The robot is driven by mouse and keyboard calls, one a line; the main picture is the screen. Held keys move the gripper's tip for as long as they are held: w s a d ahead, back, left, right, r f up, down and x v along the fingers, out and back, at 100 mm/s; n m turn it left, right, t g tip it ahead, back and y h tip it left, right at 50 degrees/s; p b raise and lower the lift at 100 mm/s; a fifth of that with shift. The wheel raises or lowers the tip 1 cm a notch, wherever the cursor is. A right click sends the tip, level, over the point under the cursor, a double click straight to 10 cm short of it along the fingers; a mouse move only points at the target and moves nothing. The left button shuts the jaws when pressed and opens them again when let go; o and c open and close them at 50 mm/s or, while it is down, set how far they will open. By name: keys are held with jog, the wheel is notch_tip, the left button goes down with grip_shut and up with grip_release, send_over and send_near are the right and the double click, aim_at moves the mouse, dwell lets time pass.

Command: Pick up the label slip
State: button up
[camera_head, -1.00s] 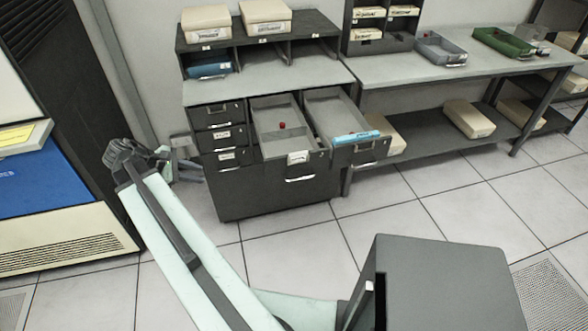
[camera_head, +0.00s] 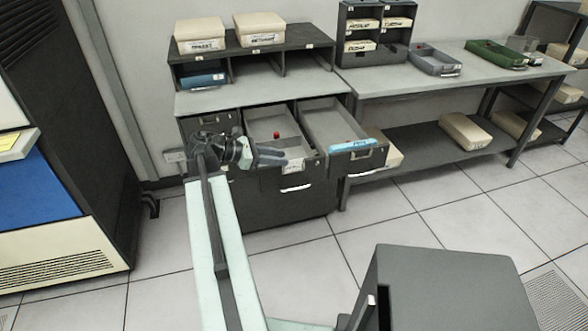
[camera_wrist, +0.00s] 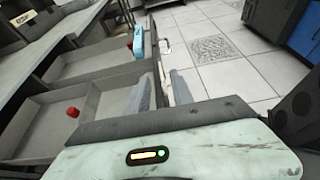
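A light blue strip with pale markings (camera_head: 349,145) lies along the front edge of the open right drawer (camera_head: 325,122). It also shows in the wrist view (camera_wrist: 138,38). I cannot tell for sure if this is the label slip. A white label (camera_head: 292,166) sits on the front of the open left drawer (camera_head: 262,127), partly behind my gripper. My gripper (camera_head: 276,158) is at that drawer's front, left of the blue strip.
A small red object (camera_head: 277,135) lies in the left drawer; another red bit (camera_wrist: 129,45) is beside the blue strip. Cream boxes (camera_head: 200,34) stand on the cabinet top. A grey tray (camera_head: 435,60) and a green tray (camera_head: 495,54) stand on the right table.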

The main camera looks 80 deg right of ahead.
aim_at(293, 165)
jog(key=x, duration=0.3)
jog(key=shift+s+f+b, duration=0.2)
jog(key=shift+b, duration=0.2)
grip_shut()
